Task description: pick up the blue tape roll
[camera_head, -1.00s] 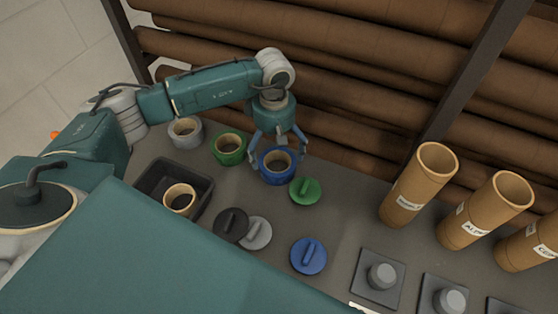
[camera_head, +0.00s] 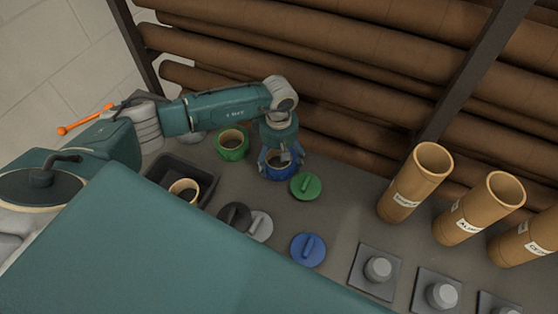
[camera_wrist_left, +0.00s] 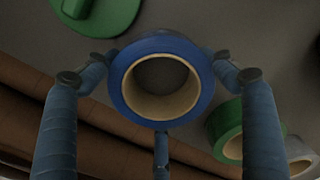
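The blue tape roll (camera_head: 279,171) stands on the grey tabletop with its hole facing up. My left gripper (camera_head: 280,158) is lowered over it, fingers around its outside. In the left wrist view the blue roll (camera_wrist_left: 162,78) fills the space between the fingers of my left gripper (camera_wrist_left: 158,62). Two fingertips are close against its left and right sides, and a third finger is at its lower edge. I cannot tell whether the fingers press on it. My right gripper is not in view.
A green tape roll (camera_head: 232,144) is close on the left, and a green lid (camera_head: 306,186) is close on the right. Blue (camera_head: 308,249), black and grey lids lie nearer. Cardboard tubes (camera_head: 414,182) stand right; large brown rolls line the back.

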